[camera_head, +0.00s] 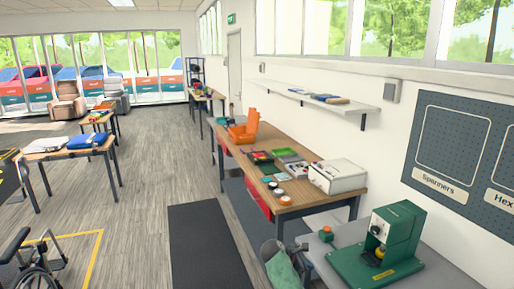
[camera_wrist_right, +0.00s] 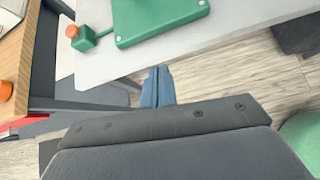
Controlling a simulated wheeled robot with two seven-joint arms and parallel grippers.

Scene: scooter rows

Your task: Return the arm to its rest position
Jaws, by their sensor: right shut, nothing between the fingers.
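My right gripper (camera_head: 269,248) shows low in the head view, in the gap between the wooden workbench and the grey table. Its shut fingers (camera_wrist_right: 157,88) show in the right wrist view, with nothing between them. They are apart from the table edge and point down over the floor. The dark body of the gripper fills the lower part of that view. My left gripper is in neither view.
A grey table (camera_head: 312,244) carries a green press (camera_head: 395,240) and a small green box with an orange button (camera_head: 326,233). The wooden workbench (camera_head: 300,205) holds several items. A dark mat (camera_head: 205,240) lies on open floor. A wheelchair (camera_head: 30,262) stands lower left.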

